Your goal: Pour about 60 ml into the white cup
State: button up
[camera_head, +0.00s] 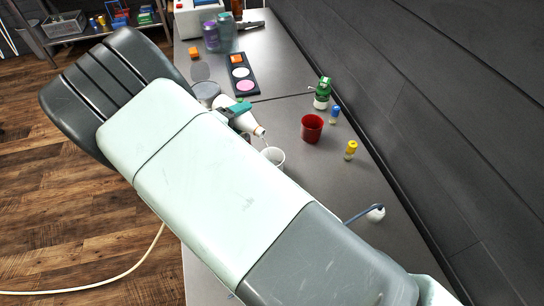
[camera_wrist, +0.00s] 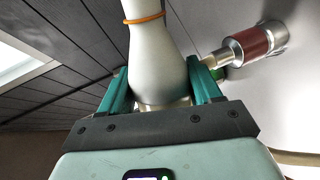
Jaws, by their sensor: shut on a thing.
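A white bottle (camera_head: 251,124) is tilted in my gripper (camera_head: 236,110), its mouth pointing down and to the right. A thin amber streak shows between the mouth and the white cup (camera_head: 278,159), whose rim lies just below. The cup stands on the bench, partly hidden by my arm; its contents and level cannot be made out. In the wrist view, the teal fingers of my gripper (camera_wrist: 160,88) are shut on both sides of the bottle (camera_wrist: 156,62), which has an orange band on its neck.
A red cup (camera_head: 312,129), green bottle (camera_head: 321,95), blue vial (camera_head: 335,114) and yellow vial (camera_head: 350,150) stand right of the white cup. A black tray (camera_head: 253,90) with discs lies behind. A dark wall (camera_head: 420,110) bounds the bench on the right.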

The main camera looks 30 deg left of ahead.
jog(key=shift+a+r+n, duration=0.1)
jog(key=shift+r+n, duration=0.05)
jog(key=shift+n, duration=0.25)
jog(key=shift+f+n+h, duration=0.65)
jog(key=shift+n+h, duration=0.05)
jog(key=shift+n, duration=0.1)
jog(key=shift+a+r+n, duration=0.1)
jog(key=shift+r+n, duration=0.1)
jog(key=shift+n, duration=0.4)
dwell(0.9)
